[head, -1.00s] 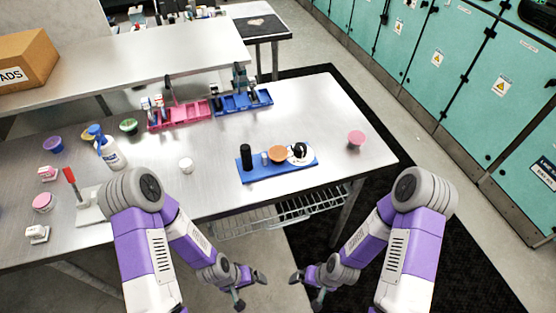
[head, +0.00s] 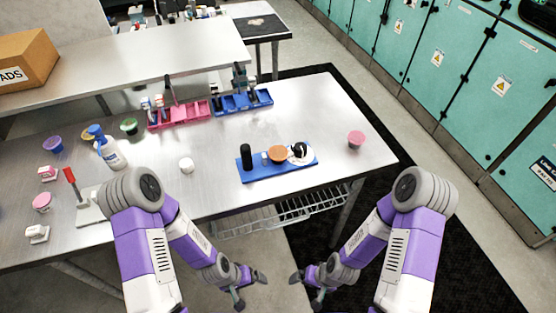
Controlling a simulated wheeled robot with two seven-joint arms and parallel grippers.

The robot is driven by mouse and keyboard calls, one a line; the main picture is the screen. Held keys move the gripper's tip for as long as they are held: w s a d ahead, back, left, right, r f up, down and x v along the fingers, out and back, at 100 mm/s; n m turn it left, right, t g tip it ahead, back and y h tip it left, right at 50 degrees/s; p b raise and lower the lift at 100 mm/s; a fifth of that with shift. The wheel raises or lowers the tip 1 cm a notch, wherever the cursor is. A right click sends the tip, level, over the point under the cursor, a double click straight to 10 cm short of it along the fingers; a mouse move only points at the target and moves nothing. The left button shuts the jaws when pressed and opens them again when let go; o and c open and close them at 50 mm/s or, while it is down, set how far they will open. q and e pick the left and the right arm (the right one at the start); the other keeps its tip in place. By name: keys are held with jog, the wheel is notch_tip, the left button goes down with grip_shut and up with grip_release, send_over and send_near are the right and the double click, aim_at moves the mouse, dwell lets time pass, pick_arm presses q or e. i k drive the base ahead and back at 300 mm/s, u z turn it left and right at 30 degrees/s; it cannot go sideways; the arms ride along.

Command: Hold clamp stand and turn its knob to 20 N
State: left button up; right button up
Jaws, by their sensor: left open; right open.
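The clamp stand, a blue flat base (head: 270,172), lies on the steel table near its front edge. A black upright cylinder (head: 246,157) stands at its left end. A small pale piece and an orange-brown round knob (head: 278,153) are in the middle. A white part with a black ring (head: 299,149) is at the right end. Any scale marks are too small to read. My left gripper (head: 250,289) is open and empty, below the table's front edge in the picture. My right gripper (head: 307,290) is open and empty beside it. Both are well apart from the stand.
A pink tub (head: 356,139) is right of the stand and a white jar (head: 186,165) left of it. Pink (head: 180,116) and blue (head: 243,103) trays stand behind. A bottle (head: 112,154) and red-handled tool (head: 70,176) are further left. The table around the stand is clear.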

aim_at(300, 148)
jog(key=k, duration=1.05)
jog(key=z, duration=0.9)
jog(key=i, duration=1.05)
jog(key=u, duration=0.9)
jog(key=i, duration=0.6)
jog(key=u, duration=0.6)
